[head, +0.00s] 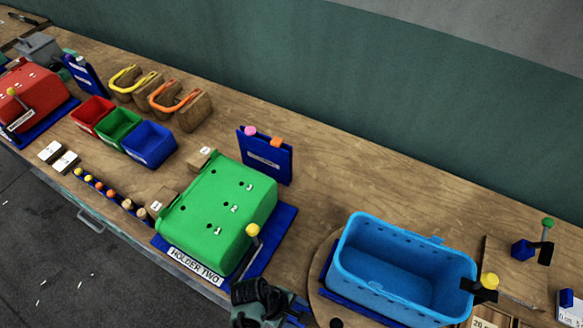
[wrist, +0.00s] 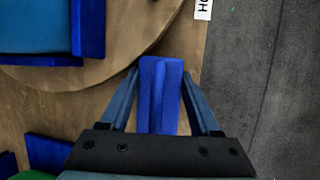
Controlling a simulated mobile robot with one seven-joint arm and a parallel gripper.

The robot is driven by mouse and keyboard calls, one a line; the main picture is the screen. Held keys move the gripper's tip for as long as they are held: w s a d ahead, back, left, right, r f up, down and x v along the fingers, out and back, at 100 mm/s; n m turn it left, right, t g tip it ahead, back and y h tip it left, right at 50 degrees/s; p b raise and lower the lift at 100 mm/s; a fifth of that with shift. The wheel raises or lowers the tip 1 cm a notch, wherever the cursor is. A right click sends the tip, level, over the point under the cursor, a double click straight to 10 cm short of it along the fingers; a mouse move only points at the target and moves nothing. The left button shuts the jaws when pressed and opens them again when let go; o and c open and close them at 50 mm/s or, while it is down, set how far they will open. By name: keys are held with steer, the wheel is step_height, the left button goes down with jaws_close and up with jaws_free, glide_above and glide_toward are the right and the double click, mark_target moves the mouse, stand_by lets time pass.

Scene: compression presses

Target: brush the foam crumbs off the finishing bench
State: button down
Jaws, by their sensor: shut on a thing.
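My gripper (head: 284,309) is at the front edge of the long wooden bench (head: 345,185), low in the head view, between the green press and the light-blue bin. In the wrist view my gripper (wrist: 161,76) is shut on a blue ridged piece (wrist: 158,112), with one finger on each side. I cannot tell whether this piece is a brush; no bristles show. The piece lies over the bench's edge strip in the wrist view. I make out no foam crumbs on the bench top. Small white specks (head: 41,283) lie on the grey floor.
A green press (head: 215,210) labelled HOLDER TWO stands left of my gripper. The light-blue bin (head: 436,305) sits on a round wooden disc (head: 322,272) to the right. Red, green and blue trays (head: 150,145) stand farther left. The bench behind the bin is clear.

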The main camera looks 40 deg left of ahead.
steer(key=shift+w+d+r, duration=0.1)
steer(key=shift+w+d, duration=0.1)
steer(key=shift+d, duration=0.2)
steer(key=shift+w+d+r, duration=0.1)
steer(key=shift+w+d, duration=0.05)
steer(key=shift+d, duration=0.25)
steer(key=shift+a, duration=0.1)
steer(key=shift+w+a, duration=0.15)
steer(key=shift+a, duration=1.45)
steer(key=shift+s+a, duration=0.4)
steer(key=shift+a, duration=0.05)
steer(key=shift+s+a+f+b, duration=0.1)
steer(key=shift+s+a+b, duration=0.15)
steer(key=shift+a, duration=0.55)
steer(key=shift+s+a+f+b, duration=0.1)
steer(key=shift+s+a+b, duration=0.15)
steer(key=shift+a, duration=0.55)
steer(key=shift+r, duration=0.1)
steer(key=shift+r, duration=0.1)
step_height(320, 180, up, 6)
steer(key=p, duration=0.6)
